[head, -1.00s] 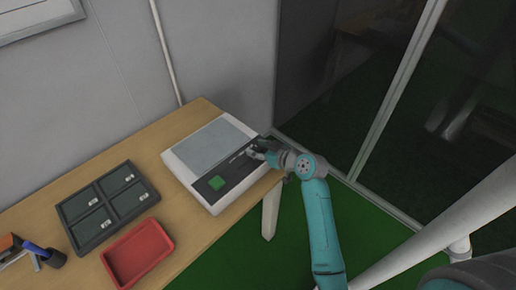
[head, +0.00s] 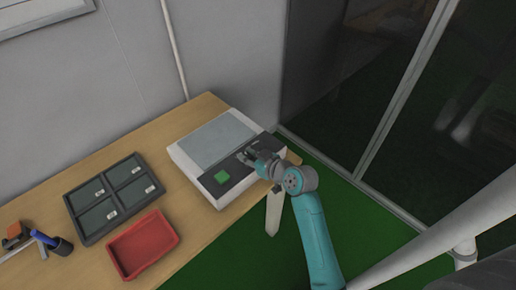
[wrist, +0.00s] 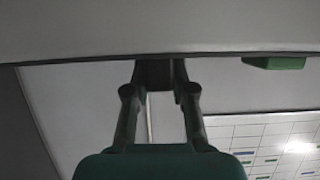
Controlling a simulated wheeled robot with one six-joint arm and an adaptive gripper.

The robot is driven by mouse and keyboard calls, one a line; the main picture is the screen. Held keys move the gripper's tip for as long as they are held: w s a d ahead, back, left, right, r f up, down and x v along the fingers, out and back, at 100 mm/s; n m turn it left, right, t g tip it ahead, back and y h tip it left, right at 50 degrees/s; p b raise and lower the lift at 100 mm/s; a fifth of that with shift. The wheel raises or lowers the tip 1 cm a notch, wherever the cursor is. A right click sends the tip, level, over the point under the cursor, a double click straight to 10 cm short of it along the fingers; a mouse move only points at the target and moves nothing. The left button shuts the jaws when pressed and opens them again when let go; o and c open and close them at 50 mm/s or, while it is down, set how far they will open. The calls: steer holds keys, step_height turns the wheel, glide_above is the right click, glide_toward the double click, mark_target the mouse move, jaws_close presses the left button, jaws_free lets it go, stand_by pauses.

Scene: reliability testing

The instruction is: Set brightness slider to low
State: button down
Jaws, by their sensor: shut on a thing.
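The white device (head: 199,182) stands on the table, with a grey screen (head: 215,138) and a dark control strip along its near edge. A green button (head: 222,177) sits at the left of that strip; a green block that looks like it shows at the upper right of the wrist view (wrist: 275,63). My gripper (head: 246,157) is down at the strip, right of the button. In the wrist view its two fingers (wrist: 158,90) close on a dark slider knob (wrist: 154,73). The slider's track and markings are mostly hidden by my gripper.
A grey wall is behind; a glass partition (head: 365,90) is at right.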

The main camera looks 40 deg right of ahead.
steer(key=shift+a, duration=0.5)
steer(key=c, duration=1)
jaws_free()
steer(key=shift+a, duration=0.15)
steer(key=shift+o, duration=0.2)
steer(key=shift+s, duration=0.2)
steer(key=v, duration=1.1)
steer(key=shift+s+r, duration=0.25)
steer(key=shift+s, duration=0.05)
